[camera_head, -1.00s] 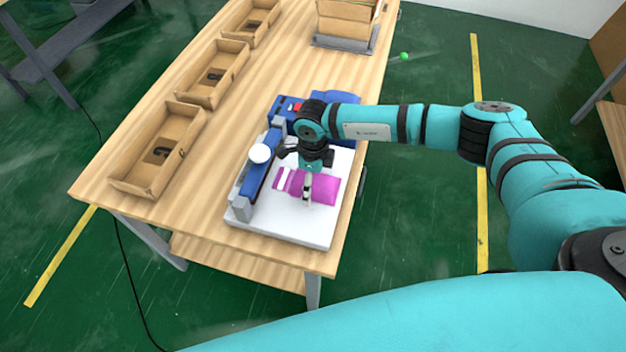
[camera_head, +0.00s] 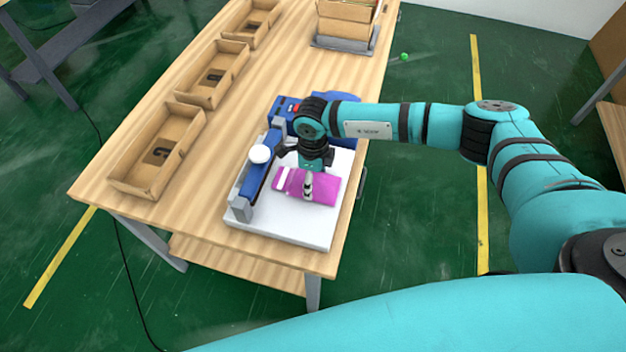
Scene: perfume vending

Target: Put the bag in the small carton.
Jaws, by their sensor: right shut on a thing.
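The bag (camera_head: 325,190) is a flat magenta packet with a white strip near its left end. It is over the white plate of the blue sealing machine (camera_head: 292,218); I cannot tell whether it still touches the plate. My right gripper (camera_head: 308,192) reaches down from above and is shut on the bag near its middle. Three open brown cartons stand in a row along the table's left side: a near one (camera_head: 119,185), a middle one (camera_head: 188,92) and a far one (camera_head: 228,27). Each has a dark mark inside and no bag. My left gripper is out of view.
The machine's blue bar with a white knob (camera_head: 260,154) stands just left of the bag. A larger carton (camera_head: 345,30) sits on a grey stand at the back right. The wooden table (camera_head: 225,130) is bare between machine and cartons.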

